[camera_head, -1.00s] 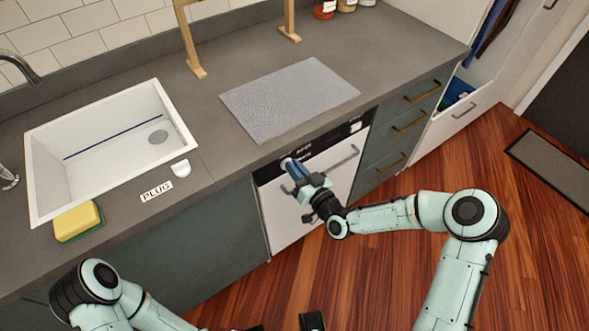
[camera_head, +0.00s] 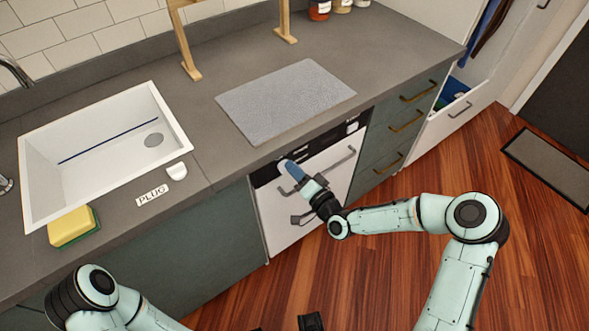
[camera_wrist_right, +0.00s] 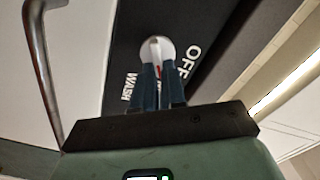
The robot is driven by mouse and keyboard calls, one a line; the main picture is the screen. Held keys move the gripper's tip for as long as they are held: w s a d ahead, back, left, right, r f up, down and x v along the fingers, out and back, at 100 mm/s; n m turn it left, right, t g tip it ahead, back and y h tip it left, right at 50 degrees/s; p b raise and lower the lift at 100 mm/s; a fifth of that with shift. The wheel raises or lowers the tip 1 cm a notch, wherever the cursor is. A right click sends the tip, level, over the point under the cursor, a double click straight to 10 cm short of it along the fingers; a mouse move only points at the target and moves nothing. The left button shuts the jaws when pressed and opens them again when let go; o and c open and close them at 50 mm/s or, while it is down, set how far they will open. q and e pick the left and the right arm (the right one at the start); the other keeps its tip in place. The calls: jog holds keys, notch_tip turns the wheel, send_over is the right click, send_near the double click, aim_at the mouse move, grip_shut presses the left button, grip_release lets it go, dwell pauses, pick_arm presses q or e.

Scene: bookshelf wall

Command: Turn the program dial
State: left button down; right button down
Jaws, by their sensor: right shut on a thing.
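The program dial (camera_wrist_right: 157,48) is a round white knob on the dark control strip of a white dishwasher (camera_head: 333,177). In the right wrist view the label OFF is to its right and WASH to its lower left. A red mark shows partly behind my fingers. My left gripper's fingers are not visible.
The worktop (camera_head: 225,160) overhangs above, with a sink (camera_head: 110,170), sponge (camera_head: 73,227) and grey mat (camera_head: 285,100). An open drawer (camera_head: 460,105) juts out at right.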

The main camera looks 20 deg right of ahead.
dwell(0.3)
jog(key=c, duration=1.2)
grip_release()
jog(key=v, duration=1.3)
jog(key=shift+s+p, duration=0.2)
jog(key=shift+p, duration=0.2)
